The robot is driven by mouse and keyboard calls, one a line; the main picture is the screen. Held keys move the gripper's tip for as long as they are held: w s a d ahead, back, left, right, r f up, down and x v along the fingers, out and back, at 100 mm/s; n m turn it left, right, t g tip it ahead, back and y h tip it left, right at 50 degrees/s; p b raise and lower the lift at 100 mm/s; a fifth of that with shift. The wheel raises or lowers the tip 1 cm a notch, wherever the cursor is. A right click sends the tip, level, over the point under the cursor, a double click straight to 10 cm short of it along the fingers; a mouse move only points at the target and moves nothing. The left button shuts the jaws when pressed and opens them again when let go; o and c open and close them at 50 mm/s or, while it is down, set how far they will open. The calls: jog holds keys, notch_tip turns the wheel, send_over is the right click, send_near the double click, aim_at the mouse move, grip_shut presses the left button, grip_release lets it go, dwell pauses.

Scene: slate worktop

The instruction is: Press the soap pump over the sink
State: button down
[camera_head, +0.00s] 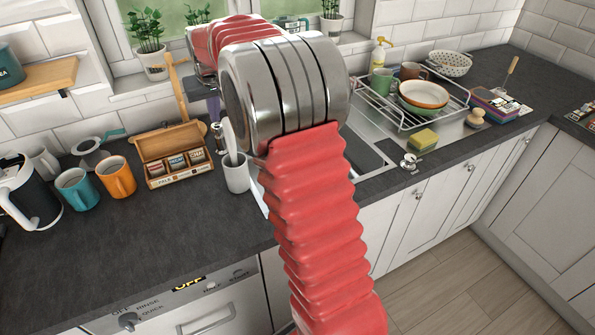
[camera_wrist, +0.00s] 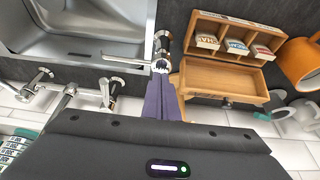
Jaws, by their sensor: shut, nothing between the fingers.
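The soap pump (camera_wrist: 161,45) is chrome and stands at the sink's edge in the wrist view. Its thin spout points left over the steel sink (camera_wrist: 75,28). My gripper (camera_wrist: 162,72) is shut and empty, with its purple fingers together at the pump's head. I cannot tell whether the tips touch it. In the head view my gripper (camera_head: 214,116) points down, just above a small chrome part of the pump (camera_head: 218,131). My arm hides much of the sink (camera_head: 372,158) there.
A wooden tea box (camera_head: 172,143) stands left of the pump, with orange (camera_head: 117,178) and teal (camera_head: 76,190) mugs beyond. A white utensil holder (camera_head: 236,176) stands close by. Chrome taps (camera_wrist: 68,95) are near the fingers. A dish rack (camera_head: 403,112) is at right. The front left worktop is clear.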

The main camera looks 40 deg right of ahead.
jog(key=shift+f, duration=1.15)
dwell(0.5)
jog(key=shift+r, duration=1.1)
jog(key=shift+f, duration=1.15)
jog(key=shift+r, duration=1.15)
jog(key=shift+r, duration=0.1)
jog(key=shift+r, duration=2.9)
